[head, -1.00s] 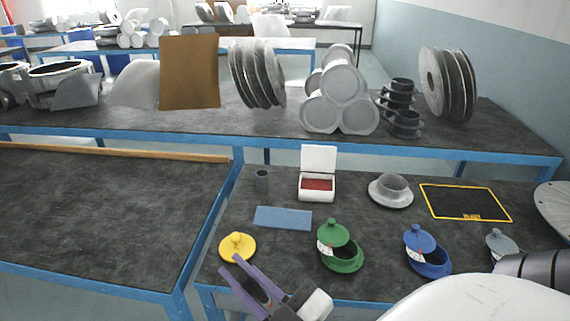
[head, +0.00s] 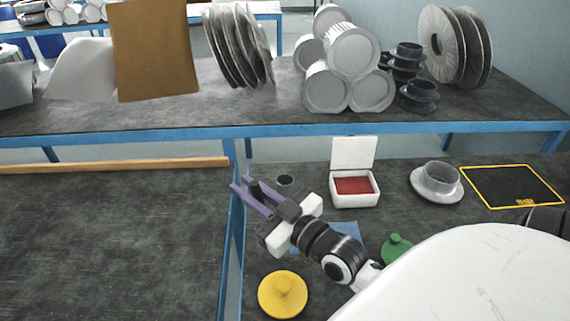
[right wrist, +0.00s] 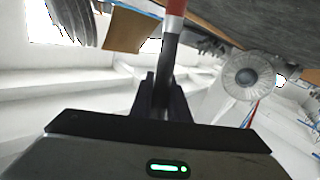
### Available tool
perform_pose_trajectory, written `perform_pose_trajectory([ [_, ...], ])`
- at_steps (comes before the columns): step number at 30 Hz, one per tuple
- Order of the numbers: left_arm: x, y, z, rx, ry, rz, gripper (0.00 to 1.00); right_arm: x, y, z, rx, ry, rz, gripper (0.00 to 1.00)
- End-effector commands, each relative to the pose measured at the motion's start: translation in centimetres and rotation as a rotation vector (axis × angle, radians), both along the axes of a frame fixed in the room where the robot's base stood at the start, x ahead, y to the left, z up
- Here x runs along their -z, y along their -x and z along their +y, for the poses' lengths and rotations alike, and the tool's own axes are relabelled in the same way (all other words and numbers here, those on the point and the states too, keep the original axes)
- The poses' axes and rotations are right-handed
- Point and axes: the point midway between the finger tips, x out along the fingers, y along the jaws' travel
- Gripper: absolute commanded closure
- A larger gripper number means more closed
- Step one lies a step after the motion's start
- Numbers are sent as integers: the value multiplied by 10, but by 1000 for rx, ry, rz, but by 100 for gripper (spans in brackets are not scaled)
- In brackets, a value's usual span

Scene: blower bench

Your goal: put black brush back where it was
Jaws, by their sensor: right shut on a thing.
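My right gripper (head: 241,182) is shut on the black brush (head: 257,190), which shows only as a short dark piece between the purple fingers in the head view. In the right wrist view the brush (right wrist: 168,60) stands up between the dark fingers, with a dark shaft and a red part above. I cannot tell from the frames whether this cup is the brush's place. My left gripper is not in view.
An open white box with a red pad (head: 354,186) stands right of the cup. A yellow lid (head: 283,295) lies nearer. A blue pad (head: 347,230) and a green lidded pot (head: 397,246) are partly hidden by my arm. A grey flanged part (head: 437,181) and yellow-edged mat (head: 512,186) lie right.

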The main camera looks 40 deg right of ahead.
Motion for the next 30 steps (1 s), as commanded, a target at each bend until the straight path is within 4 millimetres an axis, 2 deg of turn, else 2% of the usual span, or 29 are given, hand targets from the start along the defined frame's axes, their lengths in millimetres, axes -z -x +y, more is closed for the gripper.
perform_pose_trajectory([
  [1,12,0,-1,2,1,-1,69,4,-16,-20,18,-12,-5,100],
  [6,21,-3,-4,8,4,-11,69,-11,-53,-85,105,-85,3,100],
  [9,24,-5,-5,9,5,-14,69,-22,-66,-115,153,-117,7,100],
  [12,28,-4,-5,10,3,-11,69,-32,-73,-137,191,-139,7,100],
  [17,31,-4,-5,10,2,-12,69,-36,-78,-153,220,-160,11,100],
  [24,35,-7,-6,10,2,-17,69,6,-78,-155,224,-165,15,100],
  [30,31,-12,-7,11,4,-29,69,24,-78,-155,223,-162,12,100],
])
